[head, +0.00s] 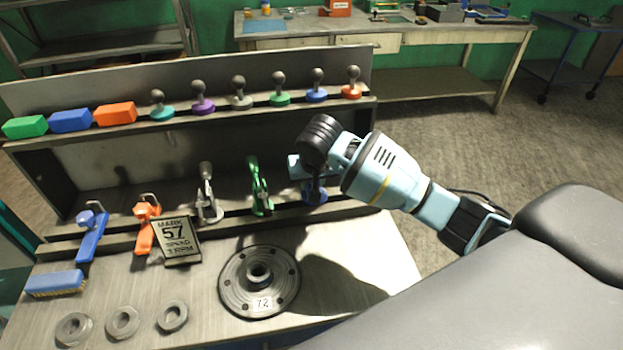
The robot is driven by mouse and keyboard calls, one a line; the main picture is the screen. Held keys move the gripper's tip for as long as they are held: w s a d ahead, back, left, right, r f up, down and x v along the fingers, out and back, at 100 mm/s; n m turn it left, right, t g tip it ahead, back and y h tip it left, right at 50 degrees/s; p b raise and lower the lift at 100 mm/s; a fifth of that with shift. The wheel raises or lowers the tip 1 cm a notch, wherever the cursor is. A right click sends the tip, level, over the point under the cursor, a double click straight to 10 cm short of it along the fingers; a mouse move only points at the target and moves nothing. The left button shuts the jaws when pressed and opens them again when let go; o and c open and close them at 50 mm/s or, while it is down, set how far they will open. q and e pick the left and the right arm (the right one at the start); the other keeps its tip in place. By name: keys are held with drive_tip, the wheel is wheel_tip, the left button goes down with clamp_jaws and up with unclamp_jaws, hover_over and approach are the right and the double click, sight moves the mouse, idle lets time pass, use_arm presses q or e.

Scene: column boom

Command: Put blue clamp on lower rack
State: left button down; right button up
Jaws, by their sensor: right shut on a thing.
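The blue clamp (314,197) is at the right end of the lower rack (237,214). The clamp looks roughly upright, to the right of a green clamp (260,187) and a grey clamp (208,195) on the same rack. I cannot tell whether its base touches the rack. My left gripper is not in view.
The upper rack (226,107) holds coloured blocks and several knobbed pieces. A blue tool (91,234) and an orange tool (145,228) lean at left. A sign (178,243), round flange (260,283), brush (55,284) and rings are on the bench (215,325).

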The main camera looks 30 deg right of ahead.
drive_tip(key=shift+f, duration=0.85)
drive_tip(key=o, duration=0.7)
drive_tip(key=shift+r, duration=3.7)
drive_tip(key=o, duration=0.6)
